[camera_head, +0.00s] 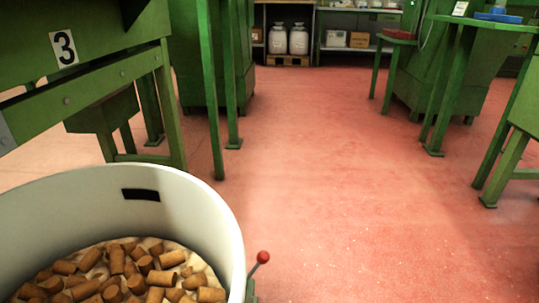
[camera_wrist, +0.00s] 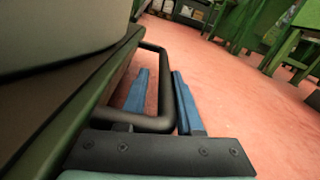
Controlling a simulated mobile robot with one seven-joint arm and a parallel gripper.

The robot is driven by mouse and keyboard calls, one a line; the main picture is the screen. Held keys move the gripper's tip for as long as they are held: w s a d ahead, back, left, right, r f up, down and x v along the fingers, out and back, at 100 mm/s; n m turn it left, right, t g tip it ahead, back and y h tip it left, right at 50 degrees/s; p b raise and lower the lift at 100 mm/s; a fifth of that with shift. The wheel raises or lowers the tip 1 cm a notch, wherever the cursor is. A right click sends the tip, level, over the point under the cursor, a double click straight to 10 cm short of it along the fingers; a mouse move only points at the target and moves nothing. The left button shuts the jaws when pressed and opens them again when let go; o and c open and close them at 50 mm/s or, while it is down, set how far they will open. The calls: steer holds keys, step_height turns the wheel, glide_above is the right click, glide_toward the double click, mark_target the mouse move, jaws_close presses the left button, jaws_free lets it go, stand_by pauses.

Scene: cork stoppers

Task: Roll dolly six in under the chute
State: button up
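A white round tub (camera_head: 190,207) filled with corks (camera_head: 135,268) stands at the lower left of the head view. A lever with a red knob (camera_head: 263,257) stands at its right side. In the wrist view the tub (camera_wrist: 60,30) rests on a dark dolly with a green edge (camera_wrist: 70,120). A black loop handle (camera_wrist: 165,90) sticks out from the dolly. My gripper (camera_wrist: 160,72) has its blue fingers on either side of the handle's outer bar, with a gap at the left finger; it looks open. No number six and no clear chute show.
Green benches (camera_head: 460,80) stand along the right. Two white containers on a pallet (camera_head: 288,60) stand at the back. The red floor (camera_head: 330,190) between is clear.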

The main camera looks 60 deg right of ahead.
steer(key=shift+o, duration=1.1)
steer(key=shift+w, duration=0.1)
steer(key=shift+r, duration=0.1)
step_height(320, 180, up, 10)
steer(key=p, duration=0.9)
